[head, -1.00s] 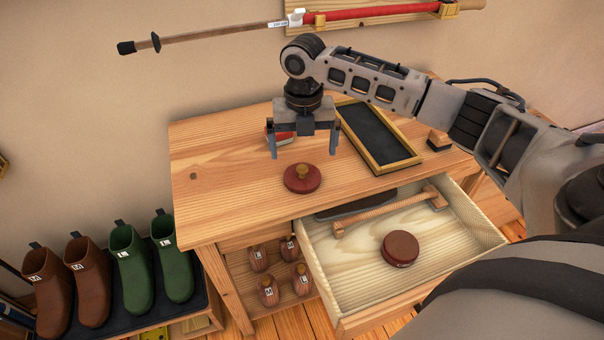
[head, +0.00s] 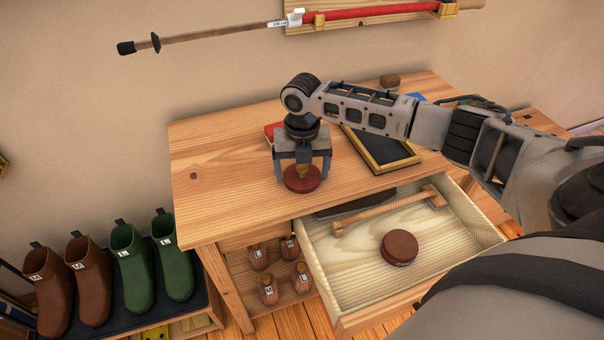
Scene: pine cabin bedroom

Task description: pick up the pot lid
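The pot lid (head: 301,182) is a round dark red disc with a brass-coloured knob, lying flat on the wooden table top (head: 215,185) near its front edge. My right gripper (head: 303,176) points straight down over the lid. Its two fingers are spread wide, one at each side of the lid, with the knob between them. The fingertips are low, close to the lid's level; I cannot tell whether they touch its rim. My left gripper is out of the frame.
The open drawer (head: 350,288) below holds a round brown tin (head: 399,247) and a wooden-handled tool (head: 385,211). Boots (head: 130,268) stand at the left. The table's left part is clear.

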